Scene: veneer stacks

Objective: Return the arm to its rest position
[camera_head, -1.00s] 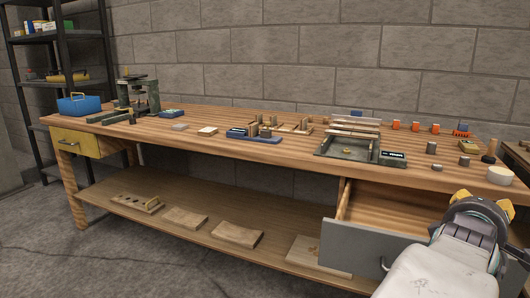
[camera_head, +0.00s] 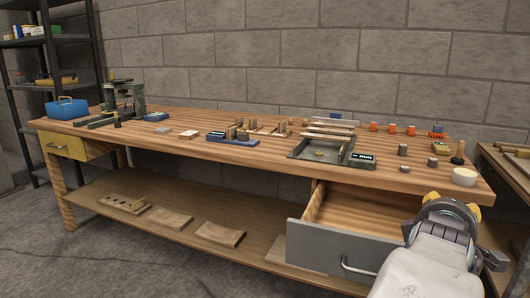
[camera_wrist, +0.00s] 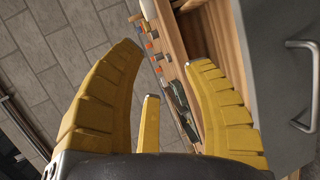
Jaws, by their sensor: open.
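My gripper shows in the wrist view (camera_wrist: 150,85) as yellow ribbed fingers spread apart with nothing between them. In the head view my arm is at the lower right, and its end stands in front of the open drawer's right side. The gripper's fingers are mostly hidden there behind my arm; only small yellow parts show. The grey-fronted drawer (camera_head: 335,252) is pulled out of the workbench (camera_head: 215,148), and what shows of its inside is bare wood. The drawer's handle (camera_wrist: 302,85) is at the right in the wrist view, apart from my fingers.
A dark tray with veneer strips (camera_head: 300,152), a blue block holder (camera_head: 232,141) and a white round piece (camera_head: 464,177) stand on the bench top. A blue toolbox (camera_head: 67,108) is at its left. Another table (camera_head: 510,165) is at the right. Floor at front left is clear.

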